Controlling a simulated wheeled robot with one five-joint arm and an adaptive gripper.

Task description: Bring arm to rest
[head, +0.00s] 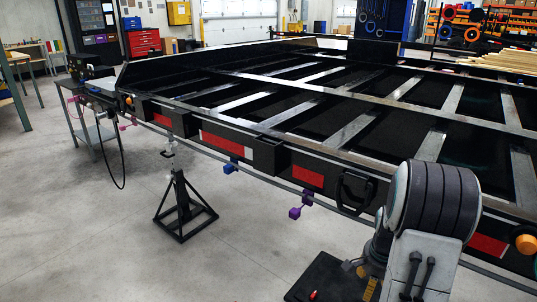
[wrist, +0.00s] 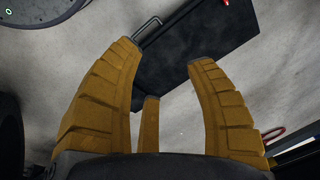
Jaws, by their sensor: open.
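My gripper (wrist: 165,55) shows in the wrist view with its yellow-brown ribbed fingers spread apart. Nothing is between the fingers. Beyond them are the grey concrete floor and a dark flat panel (wrist: 225,30). In the head view my arm stands at the lower right, folded close in front of the trailer frame (head: 286,148). The fingers are mostly hidden behind the arm in that view; a small yellow part shows low beside it.
A black jack stand (head: 180,205) stands on the floor left of centre. A grey side table (head: 95,130) is at the left. Purple (head: 295,212) and blue (head: 230,167) pieces hang along the frame's lower edge. The floor at the front left is clear.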

